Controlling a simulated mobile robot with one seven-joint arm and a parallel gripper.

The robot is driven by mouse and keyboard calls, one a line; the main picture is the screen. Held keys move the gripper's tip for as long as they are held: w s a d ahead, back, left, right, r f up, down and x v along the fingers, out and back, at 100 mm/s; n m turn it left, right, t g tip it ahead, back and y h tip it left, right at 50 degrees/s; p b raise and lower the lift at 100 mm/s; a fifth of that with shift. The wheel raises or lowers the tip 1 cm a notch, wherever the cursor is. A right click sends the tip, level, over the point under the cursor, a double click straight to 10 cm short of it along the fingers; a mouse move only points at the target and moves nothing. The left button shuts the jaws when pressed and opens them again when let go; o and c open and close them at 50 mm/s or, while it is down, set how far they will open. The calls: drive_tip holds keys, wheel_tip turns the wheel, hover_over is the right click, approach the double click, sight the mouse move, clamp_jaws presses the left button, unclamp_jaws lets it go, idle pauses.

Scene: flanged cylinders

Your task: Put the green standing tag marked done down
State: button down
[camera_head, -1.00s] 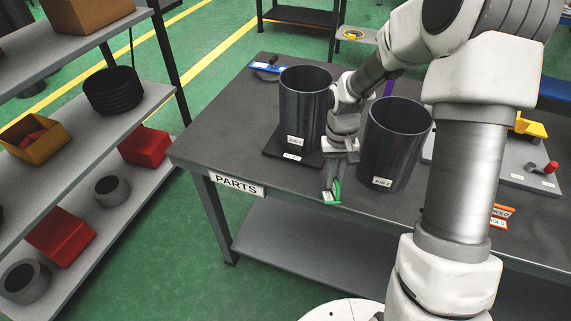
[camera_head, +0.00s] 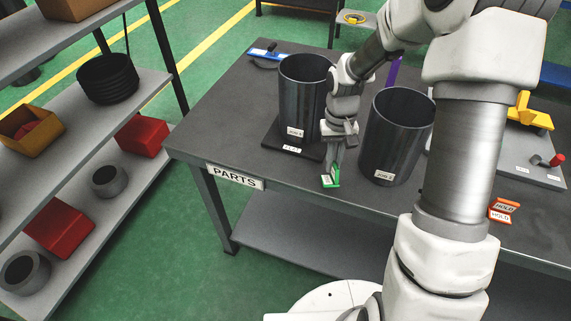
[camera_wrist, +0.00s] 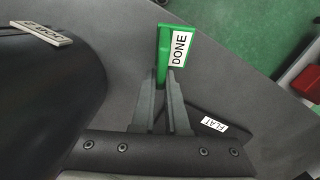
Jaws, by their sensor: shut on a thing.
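The green tag marked DONE (camera_head: 331,178) is at the front edge area of the table, between and in front of the two dark cylinders. In the wrist view the green tag (camera_wrist: 163,45) stands out beyond the fingertips, its white DONE label facing right. My gripper (camera_head: 335,163) is shut on the tag from above; its fingers (camera_wrist: 163,75) meet at the tag's near end. The tag's foot appears at or very near the tabletop; I cannot tell whether it touches.
A dark cylinder (camera_head: 304,95) stands on a flat dark plate (camera_head: 275,140) at left. Another cylinder marked JOB 2 (camera_head: 397,135) stands close at right. An orange HOLD tag (camera_head: 503,210) is further right. The table (camera_head: 230,125) is clear at its left front.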

drive_tip(key=shift+f, duration=0.1)
drive_tip(key=shift+w+a+r, duration=0.1)
drive_tip(key=shift+r, duration=0.3)
wheel_tip(320, 180, up, 11)
drive_tip(key=w+n+t+y, duration=0.1)
drive_tip(key=w+n+t, duration=0.1)
drive_tip(key=n+t, duration=0.25)
drive_tip(key=b, duration=0.2)
approach(274, 139)
drive_tip(key=shift+t, duration=0.35)
drive_tip(key=s+d, duration=0.1)
drive_tip(key=s+f, duration=0.1)
drive_tip(key=s+d, duration=0.1)
drive_tip(key=shift+s+d+f, duration=0.3)
drive_tip(key=shift+d+f, duration=0.05)
drive_tip(key=shift+f, duration=0.05)
drive_tip(key=shift+a+f, duration=0.2)
drive_tip(key=shift+f, duration=1.9)
drive_tip(key=shift+f, duration=0.1)
